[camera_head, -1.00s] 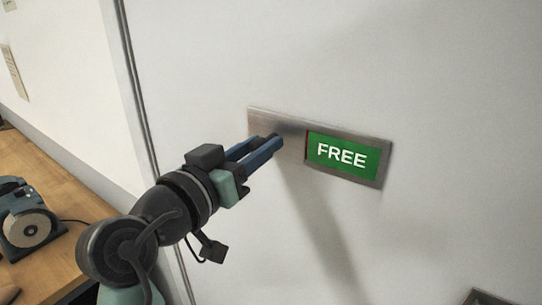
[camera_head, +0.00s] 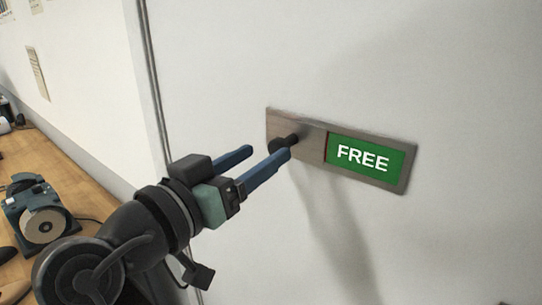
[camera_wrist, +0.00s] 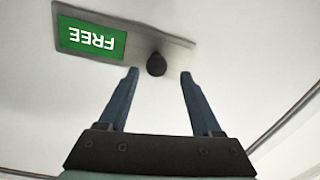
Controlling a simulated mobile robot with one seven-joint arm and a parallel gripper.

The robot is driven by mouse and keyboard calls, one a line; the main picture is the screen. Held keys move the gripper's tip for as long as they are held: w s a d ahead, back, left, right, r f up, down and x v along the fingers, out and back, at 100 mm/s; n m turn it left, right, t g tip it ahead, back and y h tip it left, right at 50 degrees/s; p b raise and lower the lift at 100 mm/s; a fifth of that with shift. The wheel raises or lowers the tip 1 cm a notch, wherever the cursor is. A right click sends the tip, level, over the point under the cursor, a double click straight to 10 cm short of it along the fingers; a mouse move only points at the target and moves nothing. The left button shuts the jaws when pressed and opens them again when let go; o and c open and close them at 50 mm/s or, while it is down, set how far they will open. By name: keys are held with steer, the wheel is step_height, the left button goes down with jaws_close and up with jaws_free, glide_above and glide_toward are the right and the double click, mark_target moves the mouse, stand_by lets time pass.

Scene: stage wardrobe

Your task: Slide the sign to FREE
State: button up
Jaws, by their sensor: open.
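The sliding sign (camera_head: 310,130) is a metal plate on a white door, with a green panel (camera_head: 362,157) reading FREE at its right end. A dark knob (camera_head: 284,142) stands out from the plate left of the panel. A thin red strip shows at the panel's left edge. My gripper (camera_head: 268,155) is open, its blue fingers pointing at the knob. In the wrist view the sign appears upside down, and the knob (camera_wrist: 156,64) lies just beyond and between the two spread fingertips (camera_wrist: 159,72), apparently clear of both. Nothing is held.
A wooden bench (camera_head: 75,175) with a blue machine with a round disc (camera_head: 40,215) on it stands at the left. A paper notice (camera_head: 37,73) hangs on the left wall. The door around the sign is clear.

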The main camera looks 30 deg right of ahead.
steer(key=b+v, duration=0.2)
steer(key=v, duration=0.6)
steer(key=shift+a, duration=0.35)
steer(key=w+a+r+n+t+y, duration=0.45)
steer(key=r+n+t+y, duration=0.2)
steer(key=r+t, duration=0.4)
steer(key=s+a+r+n+t+y, duration=0.4)
steer(key=s+a+r+t+y, duration=0.2)
steer(key=s+t+y, duration=0.3)
steer(key=shift+s+r+y, duration=0.35)
steer(key=shift+r+y, duration=0.1)
steer(key=shift+r, duration=0.2)
